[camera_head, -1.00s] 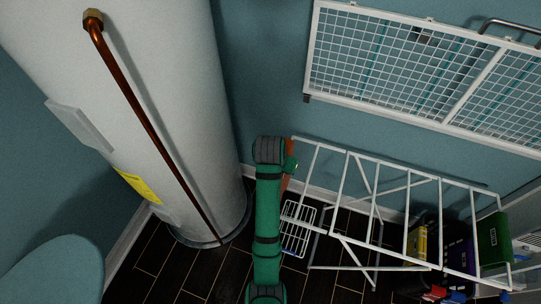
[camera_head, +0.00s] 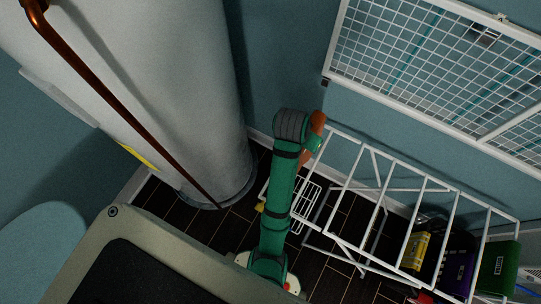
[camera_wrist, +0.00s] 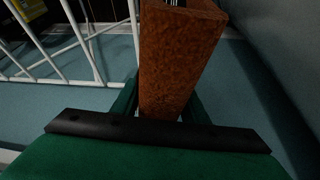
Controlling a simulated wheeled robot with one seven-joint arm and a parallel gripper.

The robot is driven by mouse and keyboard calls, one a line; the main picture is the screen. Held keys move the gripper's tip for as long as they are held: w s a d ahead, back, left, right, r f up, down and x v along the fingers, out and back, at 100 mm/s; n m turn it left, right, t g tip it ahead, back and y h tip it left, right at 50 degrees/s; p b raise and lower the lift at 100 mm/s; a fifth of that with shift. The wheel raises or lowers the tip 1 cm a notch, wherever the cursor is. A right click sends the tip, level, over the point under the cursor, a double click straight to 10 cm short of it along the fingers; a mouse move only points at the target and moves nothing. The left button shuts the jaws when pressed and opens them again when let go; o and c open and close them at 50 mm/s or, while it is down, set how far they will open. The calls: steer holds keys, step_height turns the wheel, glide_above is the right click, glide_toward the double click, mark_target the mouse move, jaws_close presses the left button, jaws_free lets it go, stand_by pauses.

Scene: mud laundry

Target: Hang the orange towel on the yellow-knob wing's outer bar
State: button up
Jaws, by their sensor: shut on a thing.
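The orange towel (camera_head: 317,125) shows as a narrow brown-orange strip beside the end of my arm, at the drying rack's left end. In the wrist view the towel (camera_wrist: 180,55) stands between the fingers of my gripper (camera_wrist: 160,100), which is shut on it. The white drying rack (camera_head: 425,187) stretches to the right with its top bars bare. A small lower wire wing (camera_head: 305,207) shows beside my arm. A small yellow spot (camera_head: 259,207) lies left of my arm; I cannot tell whether it is the knob. My arm hides part of the rack's left end.
A large white tank (camera_head: 175,100) with a copper pipe (camera_head: 90,80) stands at left. A white wire grid (camera_head: 430,70) is on the wall above the rack. Yellow, purple and green boxes (camera_head: 497,266) stand under the rack's right end. Dark floor tiles show between tank and rack.

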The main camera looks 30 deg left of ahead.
steer(key=s+a+r+n, duration=0.1)
steer(key=s+a, duration=0.2)
steer(key=s, duration=0.4)
steer(key=s+a+n, duration=0.1)
steer(key=s+a, duration=0.2)
steer(key=s, duration=0.4)
steer(key=shift+w, duration=7)
steer(key=shift+y, duration=0.4)
steer(key=shift+s+d+f, duration=0.1)
steer(key=shift+d+f, duration=0.05)
steer(key=shift+f, duration=3.2)
steer(key=shift+d+f, duration=0.1)
steer(key=shift+f, duration=2.45)
step_height(320, 180, down, 8)
steer(key=shift+r, duration=0.2)
steer(key=o, duration=1.3)
steer(key=shift+o, duration=0.4)
